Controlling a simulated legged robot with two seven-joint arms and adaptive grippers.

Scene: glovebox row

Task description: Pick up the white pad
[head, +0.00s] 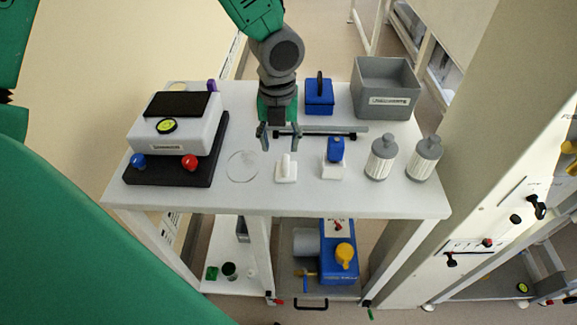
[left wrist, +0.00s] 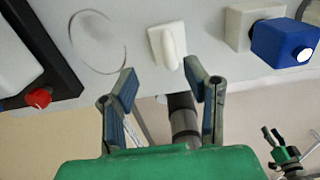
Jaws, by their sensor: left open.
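The white pad (head: 286,168) is a small flat white block with a raised upright grip. It lies on the white table near its front middle and also shows in the left wrist view (left wrist: 167,45). My left gripper (head: 279,141) is open and empty, reaching down from the back of the table. In the head view its fingers are just behind the pad. In the left wrist view my left gripper (left wrist: 160,84) has its fingertips spread apart, with the pad a little beyond them and not between them.
A clear ring-shaped dish (head: 242,167) lies left of the pad, and a blue-topped white block (head: 334,160) stands right of it. A scale (head: 178,137) on a dark base is farther left. Two ribbed bottles (head: 381,157) stand right. A grey rod (head: 330,129) lies behind.

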